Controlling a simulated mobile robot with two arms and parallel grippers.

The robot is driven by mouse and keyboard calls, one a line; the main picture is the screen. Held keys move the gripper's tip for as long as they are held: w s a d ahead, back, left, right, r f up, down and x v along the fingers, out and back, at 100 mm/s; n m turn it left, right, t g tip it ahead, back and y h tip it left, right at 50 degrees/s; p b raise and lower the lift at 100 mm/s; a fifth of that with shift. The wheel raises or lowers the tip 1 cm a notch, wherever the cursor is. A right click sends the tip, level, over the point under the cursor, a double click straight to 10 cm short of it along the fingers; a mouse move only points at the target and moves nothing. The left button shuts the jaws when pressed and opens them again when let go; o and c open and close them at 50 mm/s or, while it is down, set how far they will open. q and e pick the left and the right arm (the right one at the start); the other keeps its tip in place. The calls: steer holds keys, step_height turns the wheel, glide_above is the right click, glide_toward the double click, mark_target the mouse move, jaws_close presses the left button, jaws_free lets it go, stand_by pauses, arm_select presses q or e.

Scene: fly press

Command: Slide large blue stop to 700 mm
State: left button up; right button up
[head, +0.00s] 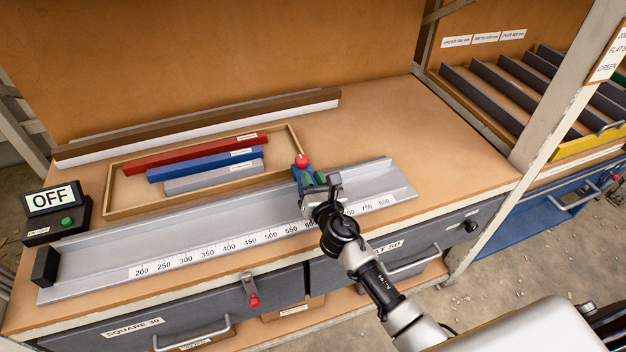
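The large blue stop (297,172) with a red knob (302,160) on top sits on the grey rail (160,245), which has a printed millimetre scale. The stop is just past the 550 mark; the marks between 550 and 700 are partly hidden by my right arm. My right gripper (321,186) is at the stop's right and front side, touching or very close to it. The gripper covers part of the stop, and I cannot tell whether its fingers are closed on it. My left gripper is not in view.
A black end block (45,267) stands at the rail's left end. Behind the rail, a wooden tray (125,197) holds red, blue and grey bars. An OFF display box (55,212) stands at left. The rail right of my gripper looks clear.

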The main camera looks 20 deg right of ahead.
jaws_close()
steer(key=d, duration=1)
steer(key=shift+w+d, duration=0.1)
steer(key=shift+w, duration=0.05)
steer(key=shift+o, duration=1.9)
jaws_free()
